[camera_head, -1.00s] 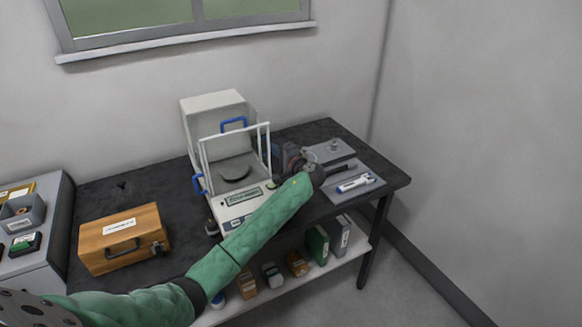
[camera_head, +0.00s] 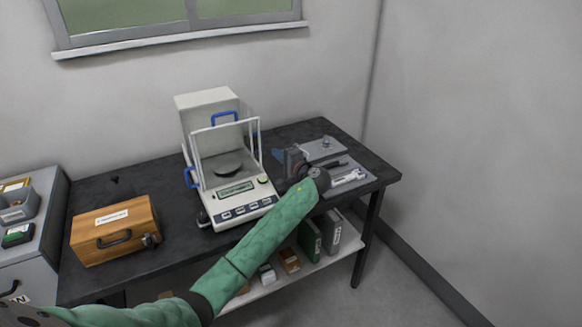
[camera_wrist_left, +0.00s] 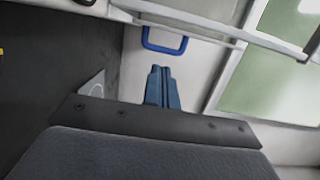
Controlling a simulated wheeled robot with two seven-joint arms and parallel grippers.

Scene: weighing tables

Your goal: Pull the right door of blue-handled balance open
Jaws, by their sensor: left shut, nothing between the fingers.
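The blue-handled balance (camera_head: 235,192) stands on the dark table, with a pale housing, clear walls in a white frame and a round pan (camera_head: 228,168) inside. One blue handle (camera_head: 191,177) is on its left side and another (camera_head: 224,118) at its upper back. My left gripper (camera_head: 278,155) is beside the balance's right side, apart from it, its blue fingers pointing towards it. In the left wrist view its fingers (camera_wrist_left: 162,75) are shut and empty, just short of a blue handle (camera_wrist_left: 165,46). I cannot tell how far the right door stands open.
A grey plate (camera_head: 322,147) and a tray with a marker-like item (camera_head: 348,178) lie right of the balance, close to my left wrist. A wooden case (camera_head: 115,228) stands at left. Binders (camera_head: 332,230) and small boxes are on the shelf below.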

